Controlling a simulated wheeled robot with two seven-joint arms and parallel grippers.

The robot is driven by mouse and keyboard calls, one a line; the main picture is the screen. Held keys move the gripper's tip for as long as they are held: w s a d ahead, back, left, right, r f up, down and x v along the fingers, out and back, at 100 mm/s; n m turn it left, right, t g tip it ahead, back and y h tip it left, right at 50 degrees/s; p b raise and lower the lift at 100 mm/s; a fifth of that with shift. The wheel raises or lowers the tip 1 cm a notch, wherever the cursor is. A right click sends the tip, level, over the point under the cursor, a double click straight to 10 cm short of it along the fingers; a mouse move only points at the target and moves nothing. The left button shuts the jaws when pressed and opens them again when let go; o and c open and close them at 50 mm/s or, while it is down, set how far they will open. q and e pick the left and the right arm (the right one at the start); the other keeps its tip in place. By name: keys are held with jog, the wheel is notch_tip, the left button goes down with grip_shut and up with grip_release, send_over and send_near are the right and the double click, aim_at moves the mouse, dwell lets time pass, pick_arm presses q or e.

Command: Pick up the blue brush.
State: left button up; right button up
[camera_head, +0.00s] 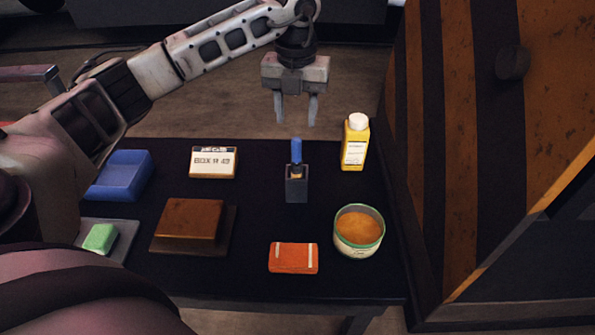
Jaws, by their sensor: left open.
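The blue brush (296,151) stands upright in a small dark holder (296,188) in the middle right of the black table. Only its blue upper part shows; the lower end is hidden in the holder. My left gripper (295,118) points down above and slightly beyond the brush, with its two fingers apart and nothing between them. It appears to be clear of the brush. My right gripper is not in view.
A yellow bottle (355,145) and an open tin (359,231) stand right of the holder. An orange box (293,258), brown block (190,219), labelled box (213,162), blue container (122,175) and green block (100,238) lie around. A striped cabinet (460,130) bounds the right.

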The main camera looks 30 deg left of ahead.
aim_at(297, 155)
pick_arm(q)
notch_tip(297, 155, down, 5)
jog(key=shift+f, duration=0.1)
jog(key=shift+s+d+f, duration=0.1)
jog(key=shift+s+f, duration=0.05)
jog(key=shift+f, duration=0.75)
jog(key=shift+s+d+f, duration=0.1)
jog(key=shift+f, duration=0.8)
jog(key=shift+s+d+f, duration=0.1)
jog(key=shift+s+f, duration=0.05)
jog(key=shift+f, duration=0.75)
grip_shut()
